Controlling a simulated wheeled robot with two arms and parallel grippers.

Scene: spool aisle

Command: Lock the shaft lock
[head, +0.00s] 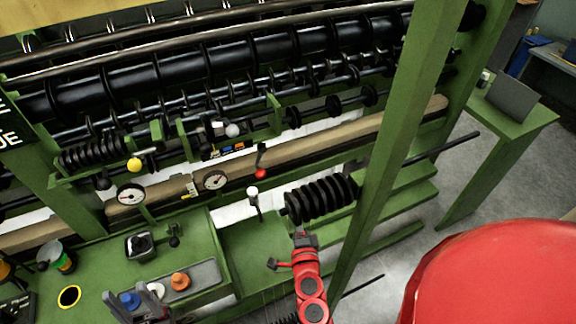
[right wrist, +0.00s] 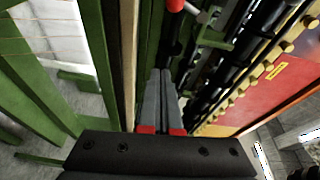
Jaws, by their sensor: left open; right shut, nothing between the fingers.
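No part is marked as the shaft lock, and I cannot tell which lever it is. On the green machine, the head view shows a red-knobbed lever (head: 260,173), a white-knobbed lever (head: 253,191), a yellow knob (head: 134,165) and a pale grey knob (head: 232,130). My left gripper (head: 126,293) is open and empty at the lower left, by the grey tray. My right gripper (right wrist: 160,73) is shut and empty in the right wrist view, its two grey fingers together. A red knob (right wrist: 175,5) shows beyond them at the top edge. Contact with it is not visible.
A grey tray (head: 205,272) with coloured knobs lies on the green bench. Two round gauges (head: 131,195) sit below the black rollers (head: 190,65). A green post (head: 395,130) crosses the right side. Open floor (head: 480,190) lies beyond it.

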